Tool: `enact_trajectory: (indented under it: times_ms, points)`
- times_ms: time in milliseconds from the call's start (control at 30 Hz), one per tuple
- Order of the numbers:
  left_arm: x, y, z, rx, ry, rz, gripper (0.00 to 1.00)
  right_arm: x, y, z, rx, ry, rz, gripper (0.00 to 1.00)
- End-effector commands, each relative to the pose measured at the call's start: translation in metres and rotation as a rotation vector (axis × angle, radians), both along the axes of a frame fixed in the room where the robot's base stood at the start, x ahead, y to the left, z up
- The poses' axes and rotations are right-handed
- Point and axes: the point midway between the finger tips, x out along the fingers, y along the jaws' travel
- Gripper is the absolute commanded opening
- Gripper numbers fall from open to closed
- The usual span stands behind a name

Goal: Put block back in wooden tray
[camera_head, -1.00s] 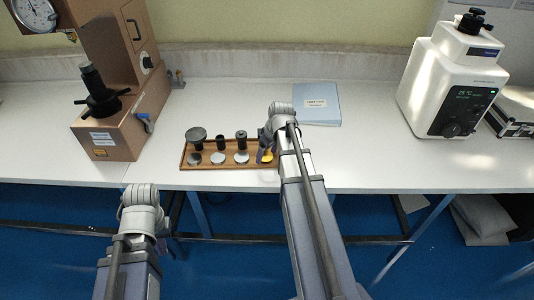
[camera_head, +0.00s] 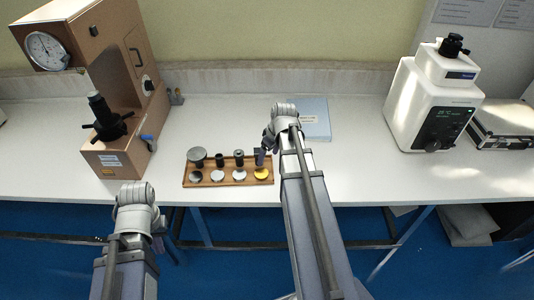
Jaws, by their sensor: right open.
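The wooden tray (camera_head: 208,184) lies near the front edge of the white bench. It holds dark cylindrical pieces in its back row and round discs in front. A yellow round block (camera_head: 261,174) sits at the tray's right end, in the front row. My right gripper (camera_head: 260,158) is open, just behind and above the yellow block, and appears apart from it. The arm hides part of the space right of the tray. My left gripper (camera_head: 159,235) is low in front of the bench, away from the tray; its fingers are mostly hidden.
A brown hardness tester (camera_head: 122,160) with a dial stands left of the tray. A white tester (camera_head: 408,100) stands at the right, beside a grey case (camera_head: 500,125). A blue folder (camera_head: 316,112) lies behind my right gripper. The bench between folder and white tester is clear.

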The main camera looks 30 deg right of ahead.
Motion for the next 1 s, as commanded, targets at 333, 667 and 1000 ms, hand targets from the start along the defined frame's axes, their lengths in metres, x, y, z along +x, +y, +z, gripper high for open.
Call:
enact_trajectory:
  times_ms: [333, 667, 1000]
  points:
    - [0.0, 0.0, 0.0, 0.0, 0.0, 0.0, 0.0, -0.001, 0.009, 0.0, 0.001, 0.007, 0.006, 0.81]
    - [0.0, 0.0, 0.0, 0.0, 0.0, 0.0, 0.0, -0.038, 0.177, -0.006, -0.031, 0.168, 0.07, 0.81]
    - [0.0, 0.0, 0.0, 0.0, 0.0, 0.0, 0.0, -0.115, 0.296, -0.007, -0.15, 0.277, 0.086, 0.81]
